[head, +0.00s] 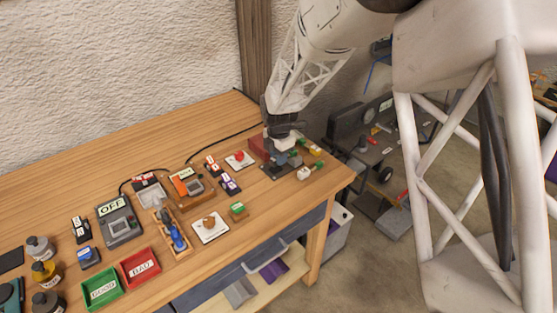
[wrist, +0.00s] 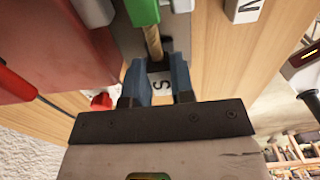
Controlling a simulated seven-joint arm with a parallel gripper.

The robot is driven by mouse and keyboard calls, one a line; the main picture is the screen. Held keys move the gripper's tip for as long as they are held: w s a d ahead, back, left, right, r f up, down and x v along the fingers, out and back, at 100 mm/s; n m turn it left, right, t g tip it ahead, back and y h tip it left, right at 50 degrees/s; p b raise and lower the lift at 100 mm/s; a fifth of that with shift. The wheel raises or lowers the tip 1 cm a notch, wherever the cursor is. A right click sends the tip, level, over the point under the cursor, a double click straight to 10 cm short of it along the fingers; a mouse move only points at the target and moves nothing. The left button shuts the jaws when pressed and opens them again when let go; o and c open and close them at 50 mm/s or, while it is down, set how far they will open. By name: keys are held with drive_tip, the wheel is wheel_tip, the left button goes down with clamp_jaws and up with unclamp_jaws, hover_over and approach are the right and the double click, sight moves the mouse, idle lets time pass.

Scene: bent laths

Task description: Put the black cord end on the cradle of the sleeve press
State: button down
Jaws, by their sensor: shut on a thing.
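My gripper (wrist: 157,65) points down over the back right of the bench; it also shows in the head view (head: 284,142). Its blue-grey fingers are closed about a thin tan rod (wrist: 153,42) that runs from a green block (wrist: 142,12). A small dark piece shows at the fingertips; I cannot tell if it is the black cord end. A red housing (head: 258,149) with a dark base plate (head: 279,172), probably the sleeve press, stands right by my gripper. The red housing fills the left of the wrist view (wrist: 50,50). The cradle cannot be made out.
A black cord (head: 225,137) runs along the back. A grey box marked OFF (head: 119,222), a green tray (head: 102,289) and a red tray (head: 140,268) stand left.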

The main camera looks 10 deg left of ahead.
drive_tip(key=shift+f, duration=0.75)
drive_tip(key=shift+f, duration=0.1)
drive_tip(key=c, duration=1)
unclamp_jaws()
wheel_tip(320, 180, up, 12)
drive_tip(key=shift+r, duration=0.1)
